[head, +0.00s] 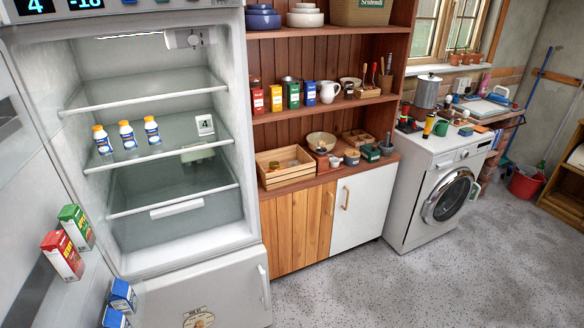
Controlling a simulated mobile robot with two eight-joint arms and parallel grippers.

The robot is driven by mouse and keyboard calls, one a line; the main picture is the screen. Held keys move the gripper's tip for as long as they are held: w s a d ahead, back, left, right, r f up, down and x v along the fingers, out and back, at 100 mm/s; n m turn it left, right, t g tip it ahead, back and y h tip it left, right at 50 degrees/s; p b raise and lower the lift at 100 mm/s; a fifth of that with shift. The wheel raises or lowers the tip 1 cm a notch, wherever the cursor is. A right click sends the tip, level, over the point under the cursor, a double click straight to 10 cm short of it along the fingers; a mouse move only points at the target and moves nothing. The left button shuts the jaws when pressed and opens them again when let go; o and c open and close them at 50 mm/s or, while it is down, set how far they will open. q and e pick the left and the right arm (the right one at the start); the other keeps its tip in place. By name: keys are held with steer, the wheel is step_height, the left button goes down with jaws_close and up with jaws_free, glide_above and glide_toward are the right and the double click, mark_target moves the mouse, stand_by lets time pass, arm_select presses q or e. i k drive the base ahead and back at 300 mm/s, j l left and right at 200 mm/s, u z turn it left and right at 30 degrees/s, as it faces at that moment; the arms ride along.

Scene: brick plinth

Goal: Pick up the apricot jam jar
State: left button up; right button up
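I cannot pick out an apricot jam jar for certain in the head view. Several small pots and jars stand on the wooden dresser's counter, among them a small pot (335,161) beside a wooden crate (286,172). They are too small for me to read any label. Three white and blue bottles with orange caps (127,135) stand on a glass shelf in the open fridge (185,241). Neither of my grippers is in view.
A red carton (62,257), a green carton (76,228) and blue cartons (122,295) sit in the fridge door at left. Coloured boxes (276,98) line the dresser shelf. A washing machine (434,190) stands right of the dresser. The grey floor (400,290) in front is clear.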

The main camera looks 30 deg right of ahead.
mark_target(275, 165)
steer(key=i+l, duration=0.1)
steer(key=l, duration=0.25)
steer(key=i+l, duration=0.1)
steer(key=l, duration=0.25)
steer(key=i+l, duration=0.15)
steer(key=l, duration=0.25)
steer(key=i+l, duration=0.35)
steer(key=l, duration=0.15)
steer(key=i+l, duration=0.3)
steer(key=l, duration=0.2)
steer(key=z, duration=0.05)
